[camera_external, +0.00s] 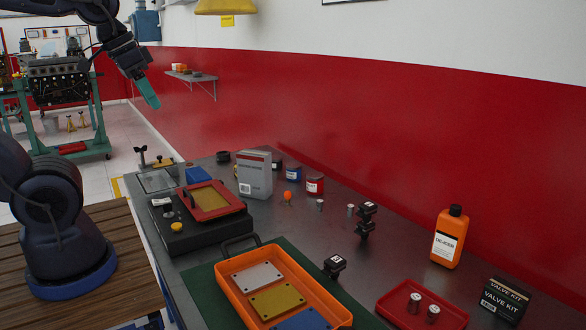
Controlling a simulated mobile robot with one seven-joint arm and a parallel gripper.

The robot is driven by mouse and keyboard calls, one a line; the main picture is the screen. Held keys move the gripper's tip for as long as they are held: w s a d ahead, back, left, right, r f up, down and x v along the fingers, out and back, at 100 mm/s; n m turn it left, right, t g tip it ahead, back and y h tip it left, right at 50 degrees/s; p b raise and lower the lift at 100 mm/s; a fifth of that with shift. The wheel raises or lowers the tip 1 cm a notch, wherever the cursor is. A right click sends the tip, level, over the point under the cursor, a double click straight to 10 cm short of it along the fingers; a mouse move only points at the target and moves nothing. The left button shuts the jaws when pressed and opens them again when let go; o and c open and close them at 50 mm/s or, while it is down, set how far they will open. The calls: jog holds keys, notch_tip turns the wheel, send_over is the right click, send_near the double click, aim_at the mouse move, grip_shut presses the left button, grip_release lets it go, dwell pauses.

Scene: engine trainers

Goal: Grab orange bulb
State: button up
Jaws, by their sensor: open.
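The orange bulb (287,195) is a small round orange thing on the dark grey workbench. It stands in the middle of the picture, between the grey-white box and the red-labelled jar. My gripper (150,96), with teal fingers, is raised at the upper left, well above the bench and apart from the bulb. It points down and to the right, and it is open with nothing seen in it.
A grey-white box (254,175), a red jar (315,185) and a blue jar (293,171) stand near the bulb. Small metal cylinders (320,205) lie to its right. An orange tray (228,287) and an orange De-Icer bottle (449,238) are nearer the front.

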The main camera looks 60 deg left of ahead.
jog(key=n+g, duration=0.5)
jog(key=n, duration=1.4)
send_over(290, 203)
jog(key=f, duration=2.9)
jog(key=shift+s+a, duration=0.2)
jog(key=shift+a, duration=0.05)
notch_tip(290, 203, down, 4)
jog(key=shift+f, duration=0.2)
jog(key=shift+w+d+f, duration=0.1)
jog(key=shift+d+f, duration=0.1)
jog(key=shift+f, duration=1.25)
jog(key=shift+w+d+f, duration=0.1)
jog(key=shift+d+f, duration=0.1)
jog(key=shift+f, duration=1.25)
